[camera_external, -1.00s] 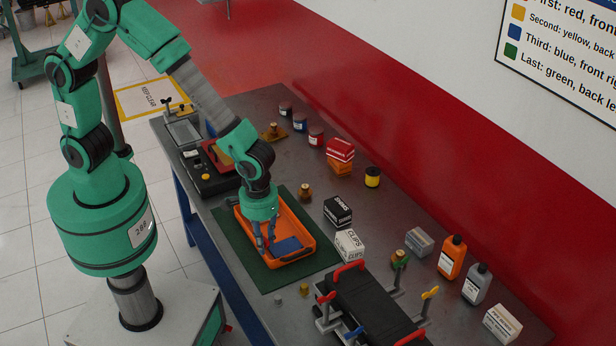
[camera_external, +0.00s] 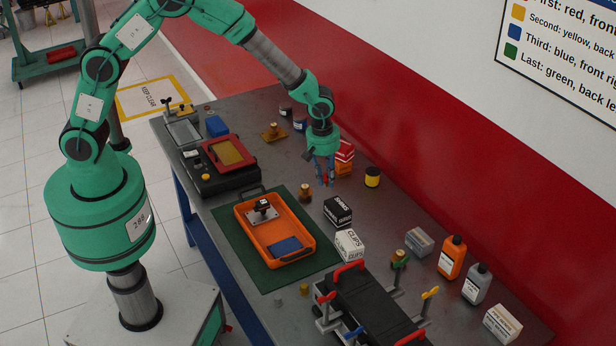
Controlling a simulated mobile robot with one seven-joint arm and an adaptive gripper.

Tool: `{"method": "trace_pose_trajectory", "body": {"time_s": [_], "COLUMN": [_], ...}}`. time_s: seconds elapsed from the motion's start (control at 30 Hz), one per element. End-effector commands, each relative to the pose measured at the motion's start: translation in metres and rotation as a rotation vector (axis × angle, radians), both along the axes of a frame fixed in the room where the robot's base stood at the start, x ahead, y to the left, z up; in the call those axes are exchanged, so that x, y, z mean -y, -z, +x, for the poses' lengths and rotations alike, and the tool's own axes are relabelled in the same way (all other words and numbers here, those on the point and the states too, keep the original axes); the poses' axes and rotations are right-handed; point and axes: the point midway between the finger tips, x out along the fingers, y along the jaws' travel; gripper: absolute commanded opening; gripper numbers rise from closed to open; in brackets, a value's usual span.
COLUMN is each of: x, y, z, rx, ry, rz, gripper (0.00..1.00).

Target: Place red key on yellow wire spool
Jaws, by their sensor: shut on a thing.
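My gripper (camera_external: 325,180) points down above the bench, between the orange tray and the stacked red and orange boxes. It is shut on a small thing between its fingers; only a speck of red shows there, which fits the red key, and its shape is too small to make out. The yellow wire spool (camera_external: 372,178), yellow with a dark top, stands upright on the bench to the right of my gripper and apart from it. Nothing is seen on top of the spool.
The orange tray (camera_external: 309,238) on the green mat holds a metal plate with a black part and a blue block. Red and orange boxes (camera_external: 344,157) stand behind my gripper. Black (camera_external: 338,211) and white (camera_external: 349,244) boxes stand in front of the spool.

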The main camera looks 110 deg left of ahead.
Motion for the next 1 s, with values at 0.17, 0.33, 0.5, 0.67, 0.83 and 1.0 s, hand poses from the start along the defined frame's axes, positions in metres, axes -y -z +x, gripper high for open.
{"method": "trace_pose_trajectory", "body": {"time_s": [0.17, 0.33, 0.5, 0.67, 0.83, 1.0], "x": [-0.073, -0.127, -0.165, -0.181, -0.181, -0.181], "y": [0.003, 0.005, 0.008, 0.02, 0.042, 0.056], "z": [-0.003, -0.009, -0.016, -0.021, -0.02, -0.019], "rx": [0.016, 0.031, 0.041, 0.042, 0.043, 0.046], "ry": [-0.163, -0.287, -0.374, -0.415, -0.413, -0.413], "rz": [0.003, 0.004, 0.006, 0.005, 0.006, 0.007], "gripper": [0.0, 0.0, 0.0, 0.0, 0.0, 0.0]}}
